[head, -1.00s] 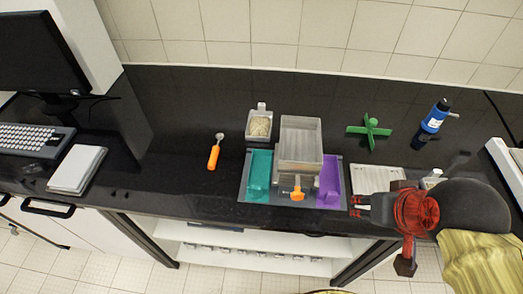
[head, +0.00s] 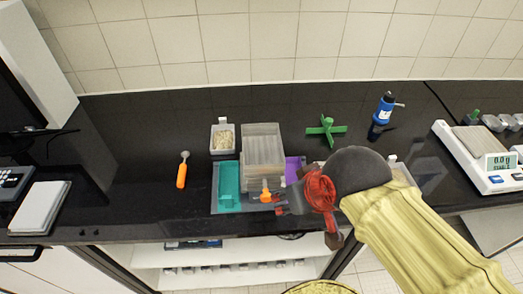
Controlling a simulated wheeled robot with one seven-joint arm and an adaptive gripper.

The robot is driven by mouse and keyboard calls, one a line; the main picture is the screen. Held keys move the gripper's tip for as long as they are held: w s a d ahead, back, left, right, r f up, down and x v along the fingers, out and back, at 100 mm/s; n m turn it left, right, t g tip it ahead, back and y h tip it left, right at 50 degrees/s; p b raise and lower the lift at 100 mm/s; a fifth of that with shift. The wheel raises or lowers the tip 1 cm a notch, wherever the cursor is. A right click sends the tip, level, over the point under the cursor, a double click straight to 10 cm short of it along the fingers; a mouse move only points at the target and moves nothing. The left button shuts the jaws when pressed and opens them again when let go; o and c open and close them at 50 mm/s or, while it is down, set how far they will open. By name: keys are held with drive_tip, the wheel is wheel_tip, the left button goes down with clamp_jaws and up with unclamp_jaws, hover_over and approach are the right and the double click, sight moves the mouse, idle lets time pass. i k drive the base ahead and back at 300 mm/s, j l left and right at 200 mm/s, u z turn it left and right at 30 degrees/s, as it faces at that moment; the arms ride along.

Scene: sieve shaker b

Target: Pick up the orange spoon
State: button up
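The orange spoon (head: 181,175) lies on the black counter left of the sieve shaker, its orange handle toward the front edge and its small metal bowl toward the wall. Nothing touches it. My gripper (head: 279,205) is at the front of the shaker, well to the right of the spoon, and overlaps the shaker's orange knob (head: 265,193) in the picture. Its fingers are small and partly hidden here, so I cannot tell whether they are apart or touch the shaker.
The shaker (head: 262,150) stands between a teal tray (head: 228,185) and a purple tray (head: 293,168). A container of grains (head: 223,138) is behind the teal tray. A green cross-shaped piece (head: 326,130), blue bottle (head: 384,108) and scale (head: 480,155) are rightward. Counter around the spoon is clear.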

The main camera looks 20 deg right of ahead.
sight(182, 173)
drive_tip(key=i+j, duration=0.1)
drive_tip(key=j, duration=0.25)
drive_tip(key=i+j, duration=0.15)
drive_tip(key=j, duration=0.2)
drive_tip(key=i+j+z, duration=0.1)
drive_tip(key=j, duration=0.25)
drive_tip(key=i+j, duration=0.1)
drive_tip(key=j, duration=0.25)
